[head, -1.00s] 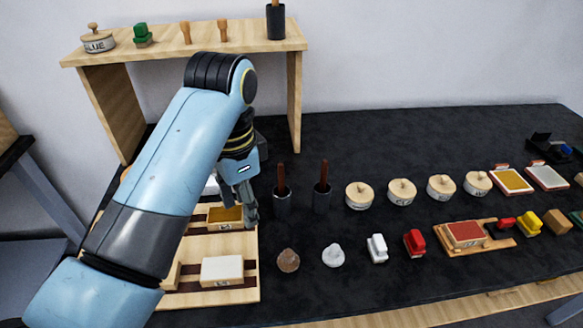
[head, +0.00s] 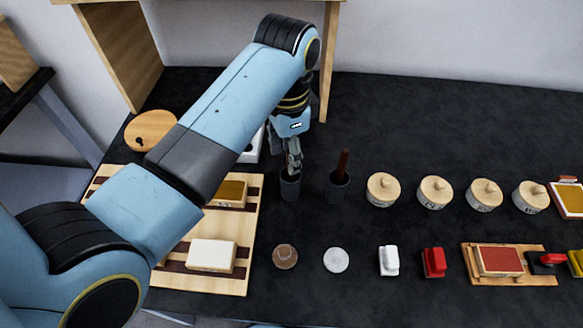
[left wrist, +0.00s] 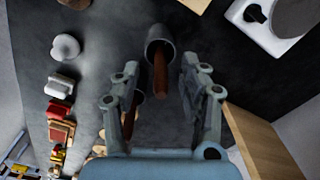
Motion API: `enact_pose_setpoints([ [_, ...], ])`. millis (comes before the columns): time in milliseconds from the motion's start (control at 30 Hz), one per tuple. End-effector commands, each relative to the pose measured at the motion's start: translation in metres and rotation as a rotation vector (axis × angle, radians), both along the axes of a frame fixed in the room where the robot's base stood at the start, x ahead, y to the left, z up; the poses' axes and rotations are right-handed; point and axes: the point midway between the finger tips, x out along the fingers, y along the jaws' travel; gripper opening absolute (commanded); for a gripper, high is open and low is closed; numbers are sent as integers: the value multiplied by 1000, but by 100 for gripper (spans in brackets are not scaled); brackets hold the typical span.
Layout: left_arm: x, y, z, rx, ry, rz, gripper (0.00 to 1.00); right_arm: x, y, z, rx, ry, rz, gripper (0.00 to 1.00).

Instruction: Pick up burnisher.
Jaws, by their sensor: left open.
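Two dark cups stand on the black table, each with a brown-handled tool; I take the burnisher to be one of these, but cannot tell which. My left gripper (head: 293,158) is open, pointing down just above the left cup (head: 290,186), and hides most of that cup's tool. In the left wrist view a brown handle (left wrist: 160,76) rises from a cup (left wrist: 160,36) and lies between the open fingers (left wrist: 160,66), with no clear contact. The other handle (head: 342,163) stands in the right cup (head: 337,188). My right gripper is not in view.
A wooden rack (head: 256,205) with blocks lies left of the cups. Lidded jars (head: 383,189) stand to the right. Small stamps (head: 388,260) and a red pad (head: 500,260) are in front. A wooden shelf leg (head: 329,70) rises behind my gripper.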

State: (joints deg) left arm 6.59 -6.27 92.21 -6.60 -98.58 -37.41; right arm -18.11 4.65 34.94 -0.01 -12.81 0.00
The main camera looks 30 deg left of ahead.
Motion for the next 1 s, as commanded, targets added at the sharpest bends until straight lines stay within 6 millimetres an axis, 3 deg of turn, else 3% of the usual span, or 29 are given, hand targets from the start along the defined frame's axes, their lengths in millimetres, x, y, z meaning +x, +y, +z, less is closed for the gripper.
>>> enact_pose_setpoints([
  [267, 6, -3, -38, 0, 2, -1, 43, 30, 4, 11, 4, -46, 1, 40],
  [600, 6, -3, -48, 0, 0, 0, 42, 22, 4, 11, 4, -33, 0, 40],
  [900, 6, -3, -48, 0, 0, 0, 2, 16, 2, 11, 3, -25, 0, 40],
  [1000, 6, -3, -48, 0, 0, 0, 0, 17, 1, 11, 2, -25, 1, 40],
])
